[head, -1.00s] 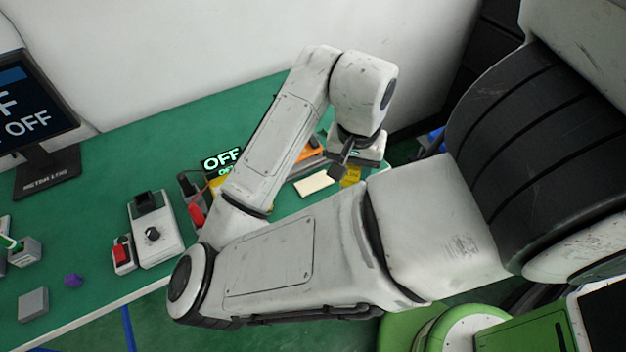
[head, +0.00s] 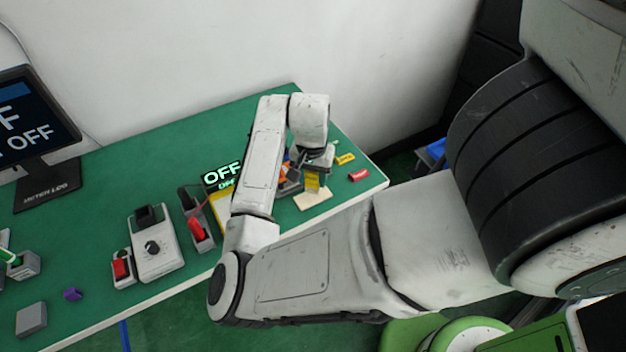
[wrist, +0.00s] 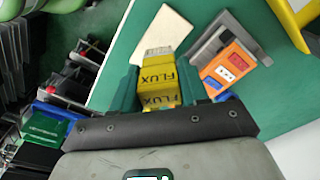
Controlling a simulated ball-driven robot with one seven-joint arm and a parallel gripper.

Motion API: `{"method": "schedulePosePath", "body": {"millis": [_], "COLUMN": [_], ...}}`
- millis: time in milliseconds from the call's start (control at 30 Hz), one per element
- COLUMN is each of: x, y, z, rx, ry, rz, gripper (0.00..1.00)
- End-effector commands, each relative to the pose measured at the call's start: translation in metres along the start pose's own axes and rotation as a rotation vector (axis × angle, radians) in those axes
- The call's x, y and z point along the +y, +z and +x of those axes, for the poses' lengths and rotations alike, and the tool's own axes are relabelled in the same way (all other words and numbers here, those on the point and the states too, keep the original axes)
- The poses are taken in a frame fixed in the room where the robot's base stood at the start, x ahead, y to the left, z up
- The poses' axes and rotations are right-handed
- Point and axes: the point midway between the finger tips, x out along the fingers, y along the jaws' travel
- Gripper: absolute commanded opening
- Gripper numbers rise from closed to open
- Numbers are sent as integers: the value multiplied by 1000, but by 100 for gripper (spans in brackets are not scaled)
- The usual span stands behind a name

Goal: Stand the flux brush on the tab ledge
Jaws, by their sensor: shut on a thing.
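The flux brush (wrist: 158,82) is a yellow block marked FLUX with a pale bristle end, which points away from my gripper. My gripper (wrist: 157,90) is shut on it, with a dark green finger on each side. In the head view the yellow brush (head: 312,184) shows below my gripper (head: 313,168), over the right part of the green bench. The bristle end appears beside a cream plate (wrist: 163,32) in the wrist view; whether they touch is unclear. I cannot tell for certain which part is the tab ledge.
An orange switch panel with a grey frame (wrist: 229,62) stands close to the brush. A yellow piece (head: 345,158) and a red piece (head: 358,175) lie to the right. A red lever fixture (head: 198,222) and an OFF display (head: 222,173) stand left of my arm.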

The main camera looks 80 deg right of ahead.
Motion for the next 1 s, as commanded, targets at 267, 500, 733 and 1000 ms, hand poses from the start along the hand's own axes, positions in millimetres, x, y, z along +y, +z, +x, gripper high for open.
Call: {"method": "schedulePosePath", "body": {"millis": [267, 500, 733, 1000], "x": [1, 1, 1, 1], "y": [2, 2, 2, 2], "z": [21, 23, 24, 24], "rx": [0, 0, 0, 0], "ry": [1, 1, 1, 1], "rz": [0, -1, -1, -1], "gripper": [3, 3, 59, 70]}}
